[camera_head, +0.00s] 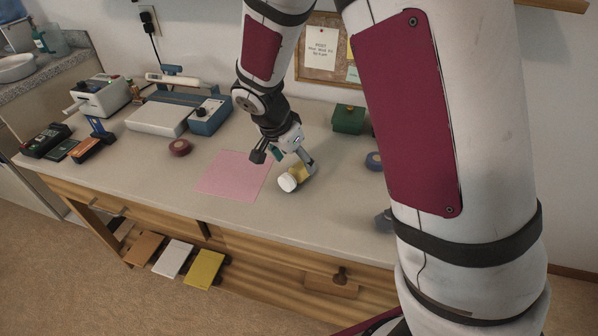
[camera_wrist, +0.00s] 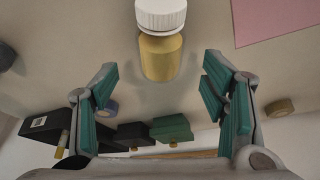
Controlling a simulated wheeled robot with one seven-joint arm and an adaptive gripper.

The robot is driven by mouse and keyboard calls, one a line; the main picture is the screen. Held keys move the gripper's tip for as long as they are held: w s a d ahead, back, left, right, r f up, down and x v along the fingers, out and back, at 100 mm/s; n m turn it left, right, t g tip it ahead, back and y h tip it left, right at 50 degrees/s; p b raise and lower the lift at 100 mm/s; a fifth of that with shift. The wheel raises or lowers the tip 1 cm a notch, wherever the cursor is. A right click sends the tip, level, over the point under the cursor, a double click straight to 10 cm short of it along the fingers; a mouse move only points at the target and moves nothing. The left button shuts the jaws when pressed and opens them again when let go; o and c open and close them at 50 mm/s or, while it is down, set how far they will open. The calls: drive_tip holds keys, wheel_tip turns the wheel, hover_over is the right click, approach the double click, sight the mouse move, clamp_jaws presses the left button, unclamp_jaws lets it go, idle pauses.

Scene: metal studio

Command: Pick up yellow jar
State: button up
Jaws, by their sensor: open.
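The yellow jar (camera_head: 299,174) has a white lid and appears to lie on its side on the table, just right of a pink sheet, lid toward the table's front. My gripper (camera_head: 284,161) is above and around it, and one finger hides part of the jar. In the wrist view the jar (camera_wrist: 160,57) is centred just beyond the fingertips, lid pointing to the top edge. My gripper (camera_wrist: 160,82) is open there, with one finger on each side and clear space to the jar.
The pink sheet (camera_head: 232,176) lies flat left of the jar. A green box (camera_head: 348,119) and a blue tape roll (camera_head: 374,161) stand behind and to the right.

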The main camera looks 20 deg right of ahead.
sight(296, 167)
drive_tip(key=x, duration=0.5)
drive_tip(key=shift+s+a+f, duration=0.1)
drive_tip(key=shift+a+f, duration=0.1)
drive_tip(key=shift+a, duration=0.1)
drive_tip(key=c, duration=1.3)
drive_tip(key=shift+r, duration=0.1)
drive_tip(key=shift+c, duration=0.2)
